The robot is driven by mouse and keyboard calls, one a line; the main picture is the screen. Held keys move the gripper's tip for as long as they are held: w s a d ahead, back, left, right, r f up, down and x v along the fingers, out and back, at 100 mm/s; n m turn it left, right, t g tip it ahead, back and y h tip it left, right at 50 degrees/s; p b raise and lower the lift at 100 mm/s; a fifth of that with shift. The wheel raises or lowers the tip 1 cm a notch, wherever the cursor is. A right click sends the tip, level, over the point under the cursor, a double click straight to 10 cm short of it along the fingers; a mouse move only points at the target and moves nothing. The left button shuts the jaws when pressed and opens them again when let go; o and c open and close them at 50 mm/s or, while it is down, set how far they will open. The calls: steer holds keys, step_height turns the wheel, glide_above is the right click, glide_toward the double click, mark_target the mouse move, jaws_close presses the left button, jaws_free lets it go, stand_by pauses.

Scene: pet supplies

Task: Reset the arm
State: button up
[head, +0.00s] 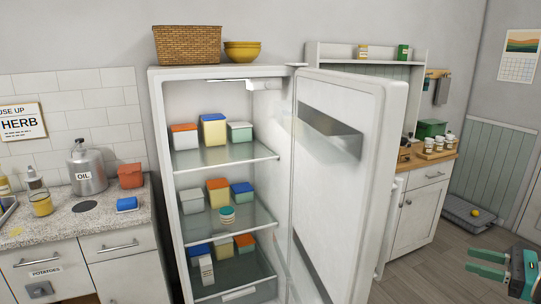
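My gripper (470,261) shows at the lower right edge of the head view. Its two green fingers point left and stand apart, with nothing between them. It is out over the floor, to the right of the open fridge (158,150) and apart from everything around it. Most of my arm is outside the picture.
The fridge door (382,130) stands wide open toward the right. Lidded boxes and a small round jar (227,215) are on the shelves. A counter (70,228) is at left; a wooden-topped cabinet (420,213) is behind the door. The floor (430,270) near my gripper is clear.

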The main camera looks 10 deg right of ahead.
steer(key=w+a+n+g+h, duration=0.3)
steer(key=a+n+g, duration=0.65)
steer(key=a, duration=1.55)
steer(key=s+a+f+n+t+h, duration=0.1)
steer(key=s+a+n+h, duration=0.2)
steer(key=a+n, duration=0.5)
steer(key=s+a+f+n+t+h, duration=0.1)
steer(key=s+a+n+h, duration=0.3)
steer(key=a+n, duration=0.3)
steer(key=s+n, duration=0.1)
steer(key=n, duration=0.2)
steer(key=shift+s+a, duration=0.35)
steer(key=shift+s, duration=0.05)
steer(key=shift+d, duration=0.1)
